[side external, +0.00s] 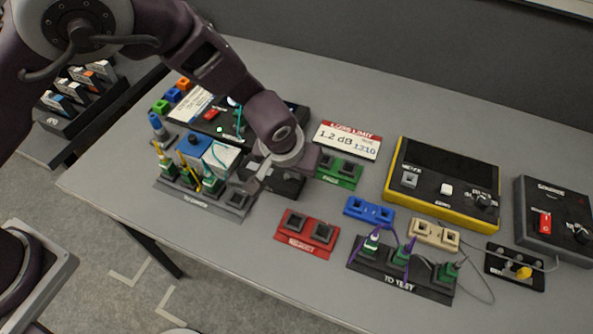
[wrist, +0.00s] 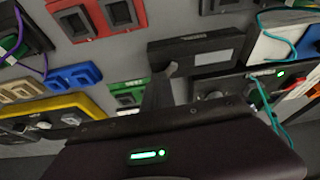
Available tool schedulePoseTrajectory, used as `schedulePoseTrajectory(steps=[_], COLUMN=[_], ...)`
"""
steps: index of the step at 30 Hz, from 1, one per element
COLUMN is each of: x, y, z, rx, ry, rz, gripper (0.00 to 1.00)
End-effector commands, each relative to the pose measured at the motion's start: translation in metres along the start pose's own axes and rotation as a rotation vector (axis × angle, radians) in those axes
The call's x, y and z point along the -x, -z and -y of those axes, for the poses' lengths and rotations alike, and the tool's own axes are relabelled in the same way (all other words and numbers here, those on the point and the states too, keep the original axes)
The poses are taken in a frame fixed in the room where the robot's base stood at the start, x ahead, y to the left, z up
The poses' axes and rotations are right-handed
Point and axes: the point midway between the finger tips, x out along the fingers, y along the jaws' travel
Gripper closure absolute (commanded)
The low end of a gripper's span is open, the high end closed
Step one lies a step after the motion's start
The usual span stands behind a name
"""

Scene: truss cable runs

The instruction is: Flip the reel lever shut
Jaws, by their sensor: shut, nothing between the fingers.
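A black box with a grey window (wrist: 198,54), likely the reel, lies just ahead of my gripper (wrist: 172,70) in the wrist view. A thin dark bar on its top face may be the lever; I cannot tell its position for certain. In the side view the black box (side external: 287,184) is partly hidden under my wrist.
Left of the box stand a blue-and-white box (side external: 208,152) and a black holder (side external: 205,195) with green connectors and cables. A green two-slot block (side external: 340,172) is close on the right, a red one (side external: 306,233) in front.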

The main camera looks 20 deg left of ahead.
Motion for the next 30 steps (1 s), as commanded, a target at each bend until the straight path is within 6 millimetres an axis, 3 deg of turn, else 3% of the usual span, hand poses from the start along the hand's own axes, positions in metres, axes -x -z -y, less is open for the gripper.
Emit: schedulePoseTrajectory(steps=[9,15,24,30], x=[0.001,0.011,0.080,0.104], y=[-0.002,-0.028,-0.022,-0.020], z=[-0.002,-0.027,-0.044,-0.050], rx=[-0.002,-0.008,-0.002,-0.002], ry=[-0.001,-0.002,-0.004,-0.002], rz=[0.000,-0.001,-0.003,-0.001], gripper=[1.00,1.00,1.00,1.00])
